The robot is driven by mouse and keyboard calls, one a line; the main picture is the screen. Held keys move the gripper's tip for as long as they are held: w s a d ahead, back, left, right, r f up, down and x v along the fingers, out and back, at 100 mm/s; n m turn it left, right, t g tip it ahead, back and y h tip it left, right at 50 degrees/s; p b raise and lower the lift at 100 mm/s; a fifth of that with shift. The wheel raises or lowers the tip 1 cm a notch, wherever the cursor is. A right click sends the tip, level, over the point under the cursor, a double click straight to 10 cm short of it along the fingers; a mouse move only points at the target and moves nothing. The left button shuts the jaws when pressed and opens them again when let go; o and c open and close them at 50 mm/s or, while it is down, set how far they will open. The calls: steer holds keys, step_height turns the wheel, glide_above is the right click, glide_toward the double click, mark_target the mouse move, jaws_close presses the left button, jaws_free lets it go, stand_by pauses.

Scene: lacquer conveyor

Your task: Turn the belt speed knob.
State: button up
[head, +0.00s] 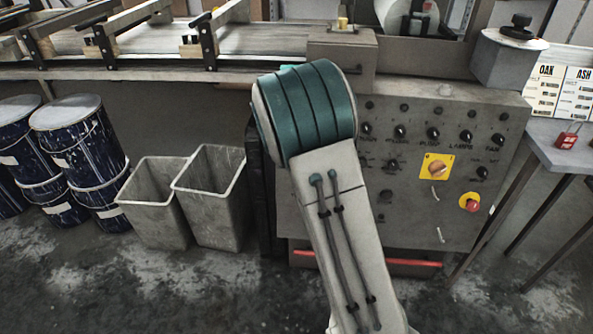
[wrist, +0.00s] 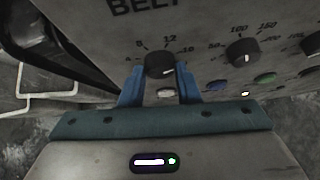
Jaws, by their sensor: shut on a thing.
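The belt speed knob (wrist: 159,65) is a black round knob with a white pointer line, below the letters "BELT" and inside a printed number scale in the wrist view. My gripper (wrist: 160,78) has two blue fingers, one on each side of the knob, and is shut on it. A pale round button (wrist: 166,92) shows just below the knob, between the fingers. In the head view my arm hides both the gripper and this knob. The grey control panel (head: 405,220) shows to the right of my arm.
Another black knob (wrist: 242,52) with its own scale sits to the right, above blue and green buttons. The panel also has a yellow-plated switch (head: 436,167) and a red emergency button (head: 471,203). Grey bins (head: 212,200) and blue drums (head: 75,140) stand left.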

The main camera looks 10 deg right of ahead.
steer(key=shift+m+y+b, duration=0.4)
steer(key=shift+b, duration=0.7)
steer(key=o, duration=1)
steer(key=shift+c, duration=0.2)
steer(key=p+v, duration=0.5)
steer(key=v, duration=0.8)
steer(key=shift+s, duration=0.45)
